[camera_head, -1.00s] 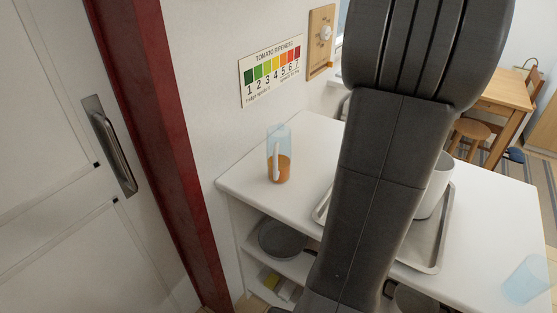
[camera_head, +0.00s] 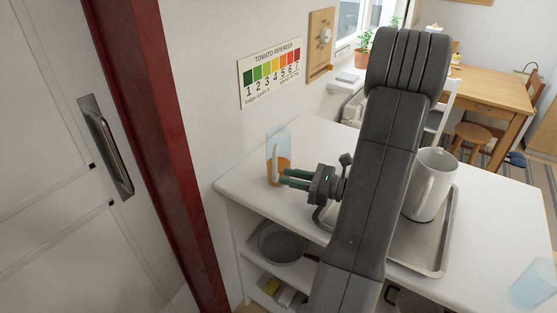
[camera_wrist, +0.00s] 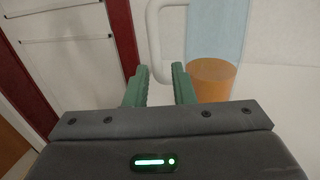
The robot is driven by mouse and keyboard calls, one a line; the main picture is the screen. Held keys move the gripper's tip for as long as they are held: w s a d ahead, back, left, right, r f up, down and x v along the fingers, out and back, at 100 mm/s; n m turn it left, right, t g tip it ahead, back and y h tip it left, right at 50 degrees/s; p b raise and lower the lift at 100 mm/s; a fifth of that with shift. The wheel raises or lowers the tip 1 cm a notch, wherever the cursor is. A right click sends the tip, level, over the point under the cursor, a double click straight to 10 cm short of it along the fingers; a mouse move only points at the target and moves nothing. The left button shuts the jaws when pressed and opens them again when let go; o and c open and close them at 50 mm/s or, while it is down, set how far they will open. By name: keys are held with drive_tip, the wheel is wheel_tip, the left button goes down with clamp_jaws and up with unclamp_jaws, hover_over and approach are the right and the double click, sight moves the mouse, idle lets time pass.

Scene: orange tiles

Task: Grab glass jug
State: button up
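The glass jug (camera_head: 278,146) is clear bluish glass with orange liquid in its lower part. It stands upright near the far left end of the white counter. In the wrist view the jug (camera_wrist: 213,72) is ahead and right of centre, with its pale handle at left. My gripper (camera_head: 281,178) points left at the jug's lower part in the head view.
A metal tray (camera_head: 437,262) with a white pitcher (camera_head: 430,186) is behind and right of my arm. A bluish glass (camera_head: 534,283) stands at the counter's right end. A wall is close behind the jug. A dark pan (camera_head: 282,243) is on the shelf below.

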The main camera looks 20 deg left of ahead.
drive_tip(key=a+p, duration=0.1)
drive_tip(key=a, duration=0.5)
drive_tip(key=shift+s+a, duration=0.15)
drive_tip(key=shift+a, duration=0.2)
drive_tip(key=shift+c, duration=0.4)
clamp_jaws()
drive_tip(key=shift+r, duration=0.1)
